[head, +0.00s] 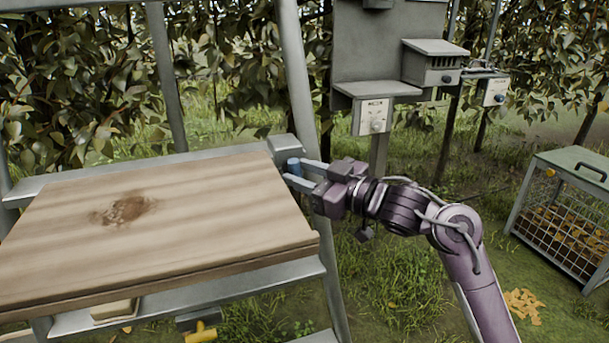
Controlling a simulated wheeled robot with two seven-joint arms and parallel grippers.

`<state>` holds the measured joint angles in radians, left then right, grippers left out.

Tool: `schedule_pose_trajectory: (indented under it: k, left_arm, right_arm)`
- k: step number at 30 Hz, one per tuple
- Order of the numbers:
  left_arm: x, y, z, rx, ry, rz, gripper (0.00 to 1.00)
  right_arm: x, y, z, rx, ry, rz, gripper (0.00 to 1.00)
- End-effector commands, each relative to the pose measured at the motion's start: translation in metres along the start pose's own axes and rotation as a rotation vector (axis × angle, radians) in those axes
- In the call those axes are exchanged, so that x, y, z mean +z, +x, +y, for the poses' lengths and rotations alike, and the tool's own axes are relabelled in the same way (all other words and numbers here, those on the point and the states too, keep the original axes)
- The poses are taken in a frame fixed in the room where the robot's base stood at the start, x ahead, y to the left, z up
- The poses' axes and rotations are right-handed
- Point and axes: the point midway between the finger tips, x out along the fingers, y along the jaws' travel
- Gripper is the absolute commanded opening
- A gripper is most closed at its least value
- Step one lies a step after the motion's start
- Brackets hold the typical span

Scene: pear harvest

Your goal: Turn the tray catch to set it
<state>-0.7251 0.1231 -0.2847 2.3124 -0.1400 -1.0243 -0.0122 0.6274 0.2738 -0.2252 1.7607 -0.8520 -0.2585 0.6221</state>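A wooden board tray (190,225) with a dark brown stain lies on a grey metal stand. A small blue knob (293,166), which looks like the tray catch, is at the stand's right back corner, on a grey block. My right gripper (295,170) reaches in from the right. Its two grey fingers lie on either side of the blue knob and seem to touch it. Which way the catch is turned is hard to tell, as the fingers partly hide it. My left gripper is out of view.
A grey post panel (388,40) with small labelled boxes stands behind. A wire crate of orange-brown fruit or leaves (556,228) stands on the grass at right. A yellow-handled item (201,333) is below the tray. Metal ladder-like legs rise beside the stand.

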Motion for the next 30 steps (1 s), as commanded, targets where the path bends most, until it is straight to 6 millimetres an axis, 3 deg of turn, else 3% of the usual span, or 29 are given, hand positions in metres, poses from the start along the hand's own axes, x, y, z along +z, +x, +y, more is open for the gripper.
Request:
schedule_pose_trajectory:
  k: [4, 12, 30]
  left_arm:
    - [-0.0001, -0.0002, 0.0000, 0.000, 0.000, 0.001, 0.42]
    - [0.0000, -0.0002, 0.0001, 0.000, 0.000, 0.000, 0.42]
    - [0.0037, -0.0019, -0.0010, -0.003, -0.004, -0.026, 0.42]
  right_arm:
    - [0.0000, -0.0001, 0.0000, 0.000, 0.000, 0.000, 0.36]
    - [0.0002, -0.0003, -0.0002, 0.000, 0.000, 0.000, 0.05]
    - [-0.0001, -0.0002, -0.0007, -0.004, -0.014, -0.011, 0.05]
